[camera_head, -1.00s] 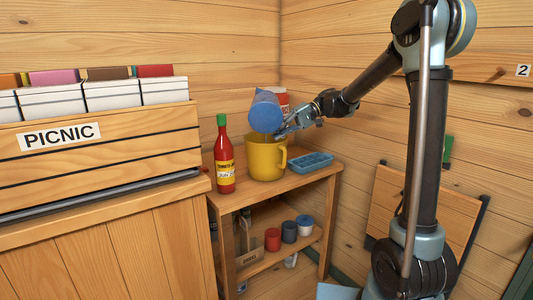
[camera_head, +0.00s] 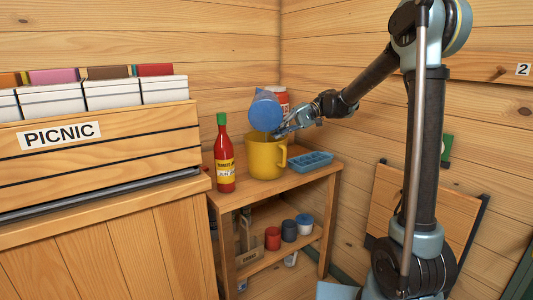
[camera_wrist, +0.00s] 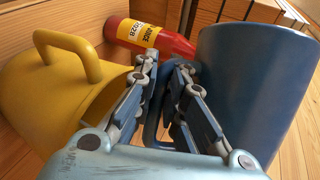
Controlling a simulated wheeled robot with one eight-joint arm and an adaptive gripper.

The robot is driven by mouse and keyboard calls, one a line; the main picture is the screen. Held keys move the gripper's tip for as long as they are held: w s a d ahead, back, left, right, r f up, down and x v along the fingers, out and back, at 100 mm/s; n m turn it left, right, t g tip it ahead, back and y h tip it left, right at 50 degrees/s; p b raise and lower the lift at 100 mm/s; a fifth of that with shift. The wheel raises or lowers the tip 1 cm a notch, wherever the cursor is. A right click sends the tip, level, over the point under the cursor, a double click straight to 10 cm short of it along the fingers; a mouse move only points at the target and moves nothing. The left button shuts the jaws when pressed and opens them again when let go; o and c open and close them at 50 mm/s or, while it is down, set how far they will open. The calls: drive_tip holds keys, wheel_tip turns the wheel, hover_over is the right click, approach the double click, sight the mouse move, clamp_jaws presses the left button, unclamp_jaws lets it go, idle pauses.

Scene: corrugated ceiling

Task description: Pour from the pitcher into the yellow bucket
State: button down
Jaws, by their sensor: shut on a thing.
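The blue pitcher (camera_head: 265,113) is held tilted just above the yellow bucket (camera_head: 264,160), its round base facing the head camera. My gripper (camera_head: 280,131) is shut on the pitcher's handle, at the pitcher's lower right side. In the wrist view, my gripper (camera_wrist: 163,85) closes around the blue handle, with the pitcher (camera_wrist: 253,85) on the right and the yellow bucket (camera_wrist: 55,115) on the left. The bucket stands upright on the shelf top, its handle at the right in the head view. The pitcher's mouth and any contents are hidden.
A red bottle (camera_head: 224,160) with a green cap stands just left of the bucket. A blue tray (camera_head: 310,163) lies to its right. A red-and-white container (camera_head: 281,97) is partly hidden behind the pitcher. The PICNIC crate (camera_head: 100,150) is at left. Small cans sit on the lower shelf.

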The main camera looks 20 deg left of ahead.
drive_tip(key=shift+s+d+f+m+g+y, duration=0.1)
drive_tip(key=shift+s+m+g+y, duration=0.1)
drive_tip(key=shift+m+g, duration=0.3)
drive_tip(key=shift+s+d+f+m+g+y, duration=0.1)
drive_tip(key=shift+s+m+g+y, duration=0.1)
drive_tip(key=shift+m+g, duration=0.3)
idle(3.4)
drive_tip(key=shift+a, duration=0.1)
drive_tip(key=shift+a+r+n+t, duration=0.1)
drive_tip(key=shift+n+t, duration=0.2)
drive_tip(key=shift+t, duration=0.1)
drive_tip(key=shift+w+a+r+n+t, duration=0.2)
drive_tip(key=shift+w+n+t, duration=0.15)
drive_tip(key=shift+n+t, duration=0.25)
drive_tip(key=shift+w+t, duration=0.2)
drive_tip(key=shift+t, duration=0.1)
